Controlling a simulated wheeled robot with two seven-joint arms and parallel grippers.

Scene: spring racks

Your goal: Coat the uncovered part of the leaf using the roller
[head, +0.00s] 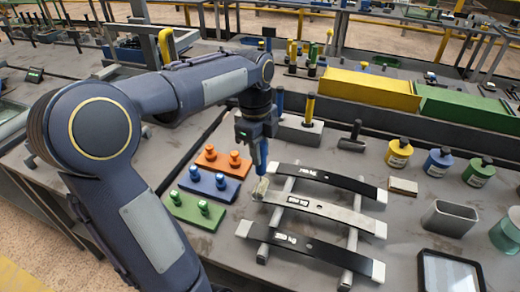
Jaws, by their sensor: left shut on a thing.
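Three curved leaves lie across a grey rack (352,240): a black far leaf (340,182), a mostly light grey middle leaf (345,217) with a dark labelled patch, and a black near leaf (320,250). My left gripper (260,140) is shut on the blue handle of a roller (262,155), held upright. The roller's pale head (260,188) is at the left end of the middle leaf; I cannot tell whether it touches. My right gripper is not in view.
Orange (222,161), blue (208,184) and green (190,208) peg blocks stand left of the rack. Yellow (398,152), blue (437,162) and green (478,172) bottles, a grey open container (449,218) and a dark-framed tray (450,272) stand to the right.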

